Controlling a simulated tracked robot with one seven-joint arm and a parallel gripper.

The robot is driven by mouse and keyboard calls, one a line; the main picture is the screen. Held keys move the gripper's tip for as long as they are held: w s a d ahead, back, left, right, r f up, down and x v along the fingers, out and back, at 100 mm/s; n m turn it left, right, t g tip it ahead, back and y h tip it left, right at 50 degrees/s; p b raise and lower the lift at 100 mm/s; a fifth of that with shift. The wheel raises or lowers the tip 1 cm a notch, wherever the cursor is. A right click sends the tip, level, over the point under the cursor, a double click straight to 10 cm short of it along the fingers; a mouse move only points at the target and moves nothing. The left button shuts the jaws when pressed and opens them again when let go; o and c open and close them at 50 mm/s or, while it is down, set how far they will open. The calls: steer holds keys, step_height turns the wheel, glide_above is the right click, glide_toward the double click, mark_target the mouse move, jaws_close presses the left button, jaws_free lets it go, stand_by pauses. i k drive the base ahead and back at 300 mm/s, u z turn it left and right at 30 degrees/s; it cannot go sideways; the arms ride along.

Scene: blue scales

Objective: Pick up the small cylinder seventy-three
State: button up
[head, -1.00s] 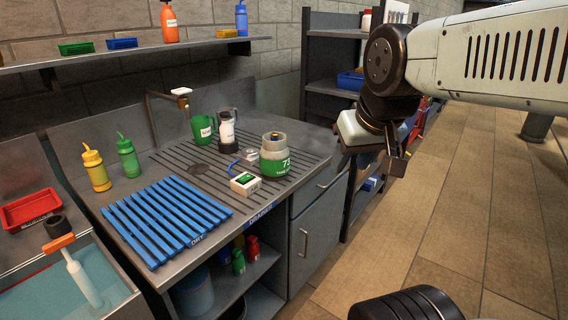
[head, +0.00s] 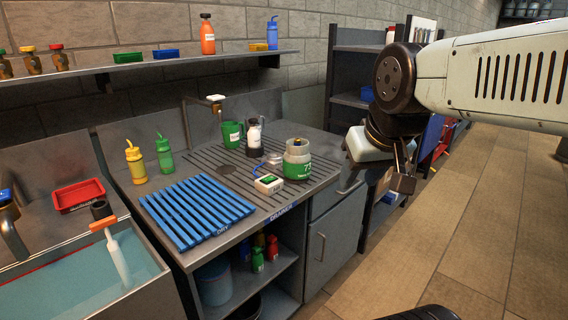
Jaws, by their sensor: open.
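The small cylinder seventy-three (head: 297,160) is a squat pale grey canister with a green band marked 73. It stands upright on the right part of the grooved metal drainer (head: 215,155). My gripper (head: 398,182) hangs to the right of the cylinder, out past the counter's right edge. It points downward, is open and touches nothing. Its fingers are small and partly seen edge-on.
A green mug (head: 231,134) and a white-and-black bottle (head: 254,137) stand behind. A blue rack (head: 196,210) lies left. A water-filled sink (head: 90,275) is at lower left. Floor is clear at right.

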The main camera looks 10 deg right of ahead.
mark_target(297, 159)
steer(key=i, duration=0.85)
steer(key=z, duration=0.05)
